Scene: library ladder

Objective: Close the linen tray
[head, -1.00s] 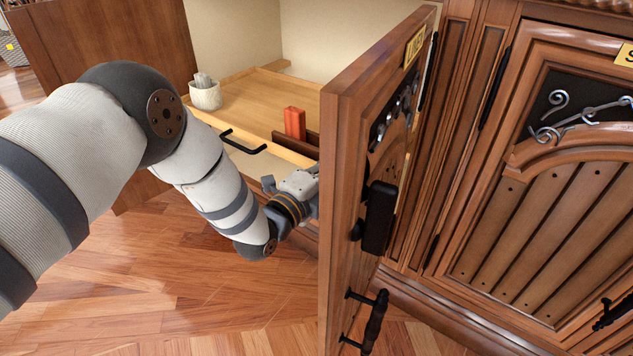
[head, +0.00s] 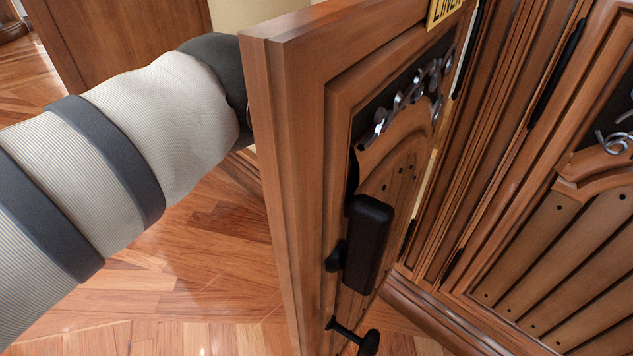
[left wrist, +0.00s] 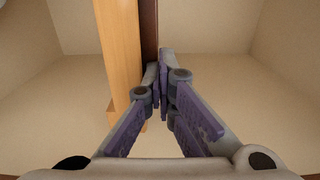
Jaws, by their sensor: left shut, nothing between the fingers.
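In the left wrist view my left gripper (left wrist: 162,68) is shut and empty, its purple-padded fingers together. Its tips are beside a light wooden board (left wrist: 121,55), which looks like part of the linen tray, and a thin dark brown strip (left wrist: 149,28). I cannot tell whether the tips touch them. In the head view the tray and my left gripper are hidden behind the open cabinet door (head: 285,150) with the LINEN label (head: 445,10). My left arm reaches in behind that door. My right gripper is in neither view.
The open door stands upright close in front of my left arm, with a black box-shaped fitting (head: 367,245) and a black handle (head: 355,338). Another carved cabinet door (head: 540,250) is at the right. Cream walls (left wrist: 215,25) surround the gripper. The wooden floor (head: 200,280) at left is clear.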

